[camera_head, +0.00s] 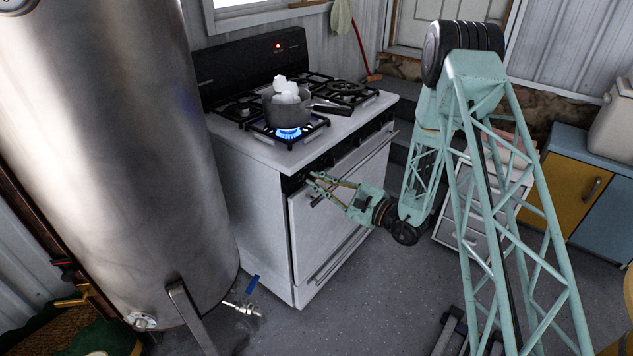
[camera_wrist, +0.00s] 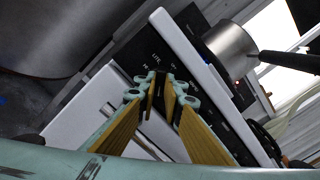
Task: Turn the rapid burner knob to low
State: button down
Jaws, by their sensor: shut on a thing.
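The white stove (camera_head: 262,225) stands in the middle of the head view, with a dark knob panel (camera_head: 325,161) along its front edge. The panel also shows in the wrist view (camera_wrist: 193,28). My gripper (camera_head: 314,183) reaches the panel's left end from the front. In the wrist view its fingers (camera_wrist: 165,82) are closed around a knob at the panel, which they mostly hide. The knob's exact angle cannot be told. A blue flame (camera_head: 289,133) burns under a pot (camera_head: 288,106) at the front left burner. The pot holds white lumps (camera_head: 286,90).
The pot's dark handle (camera_head: 332,109) points right over the stovetop. A large metal tank (camera_head: 110,150) stands close on the left. A white drawer unit (camera_head: 470,215) and a yellow and blue cabinet (camera_head: 560,185) stand at the right. Grey floor is free before the stove.

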jog(key=shift+n, duration=0.9)
jog(key=c, duration=2.7)
grip_release()
jog(key=shift+c, duration=0.2)
jog(key=v, duration=1.2)
